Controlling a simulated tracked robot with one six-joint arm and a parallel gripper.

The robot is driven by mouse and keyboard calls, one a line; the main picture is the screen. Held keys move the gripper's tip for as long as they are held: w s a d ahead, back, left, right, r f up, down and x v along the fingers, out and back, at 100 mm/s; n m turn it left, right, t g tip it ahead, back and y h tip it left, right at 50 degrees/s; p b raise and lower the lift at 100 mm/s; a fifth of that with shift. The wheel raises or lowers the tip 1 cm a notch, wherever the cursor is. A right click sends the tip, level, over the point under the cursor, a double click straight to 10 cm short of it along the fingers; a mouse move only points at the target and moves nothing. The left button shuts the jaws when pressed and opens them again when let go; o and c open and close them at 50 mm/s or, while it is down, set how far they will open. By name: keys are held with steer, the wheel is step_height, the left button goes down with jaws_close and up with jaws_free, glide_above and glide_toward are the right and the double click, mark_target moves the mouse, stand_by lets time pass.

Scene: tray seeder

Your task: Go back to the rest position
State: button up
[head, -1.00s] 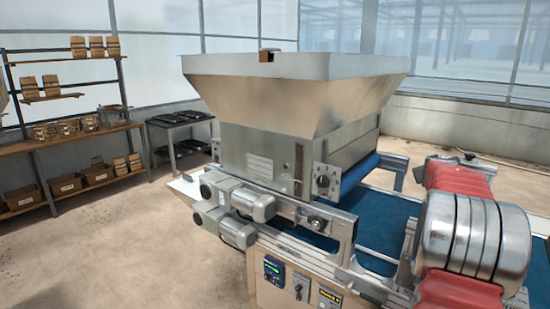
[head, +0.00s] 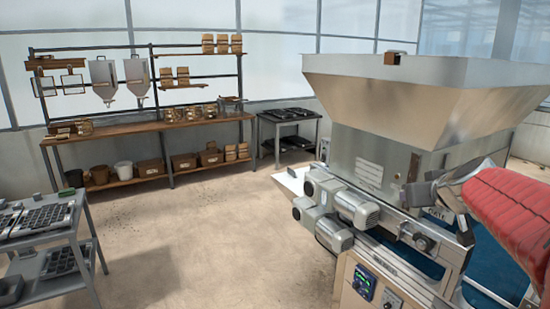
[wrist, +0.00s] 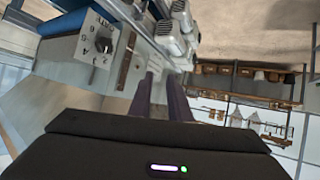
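In the wrist view, my gripper (wrist: 161,80) shows as two dark fingers beyond a black body with a small light. A gap shows between the fingers, with nothing visible in it. The fingers point along the side of the tray seeder (wrist: 120,35), whose dial and motors are near them in the picture. In the head view, my red-sleeved arm reaches in from the right, in front of the seeder (head: 375,160). Its end is at the seeder's side, and the fingertips are not clear there. I cannot tell whether the gripper touches the seeder.
The seeder's hopper (head: 420,90) rises behind my arm. A wooden workbench (head: 150,128) with shelves stands at the back. A grey cart (head: 85,290) with seed trays is at the left, and a dark table (head: 290,118) is at the back. The floor (head: 210,230) between is clear.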

steer(key=s+a+f+g+y, duration=0.2)
steer(key=s+a+f, duration=0.1)
steer(key=s+a, duration=0.55)
steer(key=s+a+f+g, duration=0.2)
steer(key=s+a+f, duration=0.3)
steer(key=s, duration=0.4)
steer(key=s+a+f+g, duration=0.2)
steer(key=s+a+f, duration=0.3)
steer(key=s, duration=0.5)
step_height(320, 180, down, 2)
steer(key=shift+s+a+f+h, duration=0.25)
steer(key=shift+s+a+h, duration=0.05)
steer(key=shift+a, duration=0.1)
steer(key=shift+d, duration=0.1)
